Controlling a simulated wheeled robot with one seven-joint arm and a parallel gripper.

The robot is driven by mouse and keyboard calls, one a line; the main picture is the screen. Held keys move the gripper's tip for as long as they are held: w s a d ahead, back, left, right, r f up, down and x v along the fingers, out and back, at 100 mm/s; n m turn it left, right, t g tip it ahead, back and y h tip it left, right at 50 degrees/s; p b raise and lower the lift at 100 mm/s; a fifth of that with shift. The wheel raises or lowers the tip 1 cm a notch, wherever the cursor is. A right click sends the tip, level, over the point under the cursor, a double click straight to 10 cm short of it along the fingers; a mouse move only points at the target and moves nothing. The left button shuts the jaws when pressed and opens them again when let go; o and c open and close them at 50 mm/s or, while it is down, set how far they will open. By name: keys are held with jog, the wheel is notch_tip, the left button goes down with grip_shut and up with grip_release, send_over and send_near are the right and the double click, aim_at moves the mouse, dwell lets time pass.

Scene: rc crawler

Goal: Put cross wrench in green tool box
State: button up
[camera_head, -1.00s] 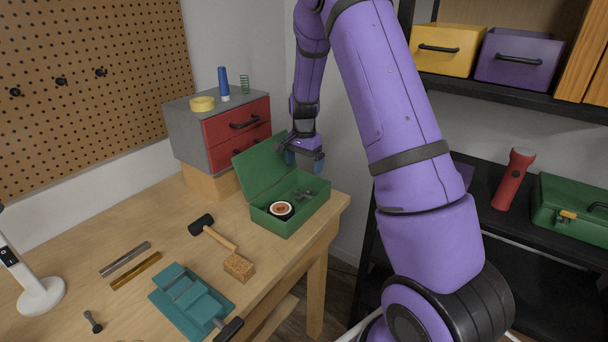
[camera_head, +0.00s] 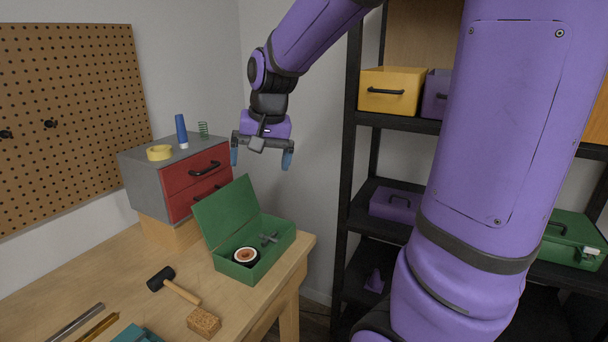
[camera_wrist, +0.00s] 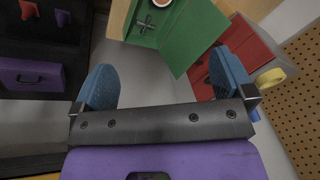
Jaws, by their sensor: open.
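The green tool box (camera_head: 277,248) stands open on the workbench near its right end, its lid tilted back to the left. The grey cross wrench (camera_head: 268,239) lies inside it, in the right part, beside a round roll with an orange and white face (camera_head: 246,255). The wrist view also shows the cross wrench (camera_wrist: 147,24) in the box. My gripper (camera_head: 262,158) is open and empty, above and behind the box, apart from it. Its blue fingertips are spread wide in the wrist view (camera_wrist: 163,88).
A grey and red drawer unit (camera_head: 195,175) stands left of the box. A mallet (camera_head: 175,285) and a cork block (camera_head: 203,322) lie in front. A black shelf rack (camera_head: 352,170) stands to the right, holding a yellow bin (camera_head: 390,92) and a closed green case (camera_head: 572,240).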

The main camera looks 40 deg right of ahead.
jog(key=s+a+r+n, duration=0.1)
jog(key=s+n, duration=0.1)
jog(key=s, duration=0.4)
jog(key=s+a+r+n+t, duration=0.1)
jog(key=s+a+n, duration=0.1)
jog(key=s, duration=0.4)
jog(key=s+a+r+n+t, duration=0.1)
jog(key=s+a+r+n, duration=0.1)
jog(key=s, duration=0.5)
jog(key=shift+a+n+h, duration=0.15)
jog(key=shift+n+h, duration=0.15)
